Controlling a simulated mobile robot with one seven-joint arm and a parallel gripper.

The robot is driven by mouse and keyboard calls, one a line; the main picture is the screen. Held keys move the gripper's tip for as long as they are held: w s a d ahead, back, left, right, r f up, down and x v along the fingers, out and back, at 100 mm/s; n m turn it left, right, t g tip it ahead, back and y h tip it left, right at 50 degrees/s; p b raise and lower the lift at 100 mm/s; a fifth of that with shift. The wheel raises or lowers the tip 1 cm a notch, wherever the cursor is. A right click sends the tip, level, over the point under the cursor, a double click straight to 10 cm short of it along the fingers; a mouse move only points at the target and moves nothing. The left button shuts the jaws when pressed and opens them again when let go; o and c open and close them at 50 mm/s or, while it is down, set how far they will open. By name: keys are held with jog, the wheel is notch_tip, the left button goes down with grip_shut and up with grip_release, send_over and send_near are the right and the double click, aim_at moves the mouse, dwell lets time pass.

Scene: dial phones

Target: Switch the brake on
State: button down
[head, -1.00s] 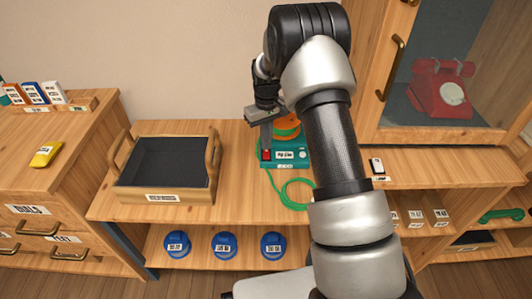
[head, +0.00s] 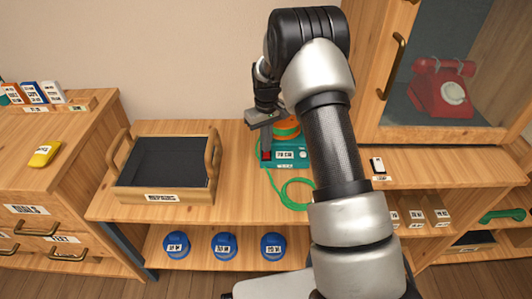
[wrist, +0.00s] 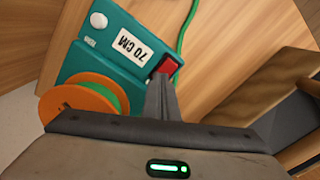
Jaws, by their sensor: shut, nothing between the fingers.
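The teal device (head: 288,154) stands on the wooden counter. It carries an orange and green spool, which shows in the wrist view (wrist: 70,98), a "70 CM" label (wrist: 132,46) and a white round button (wrist: 98,20). A red rocker switch (wrist: 169,66) sits at its edge; in the head view the switch (head: 266,155) is partly covered by my fingers. My gripper (wrist: 162,80) is shut and empty, pointing down with its fingertips at the red switch. They look to touch it or be very close; the exact contact is hidden.
A green cord (head: 290,194) loops on the counter before the device. A handled wooden tray (head: 166,197) stands to the left. A glass-doored cabinet (head: 395,60) with a red phone (head: 442,88) rises on the right. Blue round items (head: 224,245) sit on the shelf below.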

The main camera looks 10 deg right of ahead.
notch_tip(320, 180, up, 7)
jog(key=p, duration=0.4)
dwell(0.4)
jog(key=s+r+m+t, duration=0.1)
jog(key=s+r, duration=0.5)
jog(key=r, duration=0.5)
jog(key=s+r+m+t, duration=0.1)
jog(key=s+r+t, duration=0.1)
jog(key=s+r, duration=0.7)
jog(key=s+r+m+t, duration=0.1)
jog(key=s+r, duration=0.2)
jog(key=s, duration=0.6)
jog(key=s+r+m+t, duration=0.15)
jog(key=s+r, duration=0.25)
jog(key=s, duration=0.6)
notch_tip(320, 180, up, 20)
jog(key=p, duration=2)
jog(key=shift+f+n, duration=0.25)
jog(key=shift+n, duration=0.1)
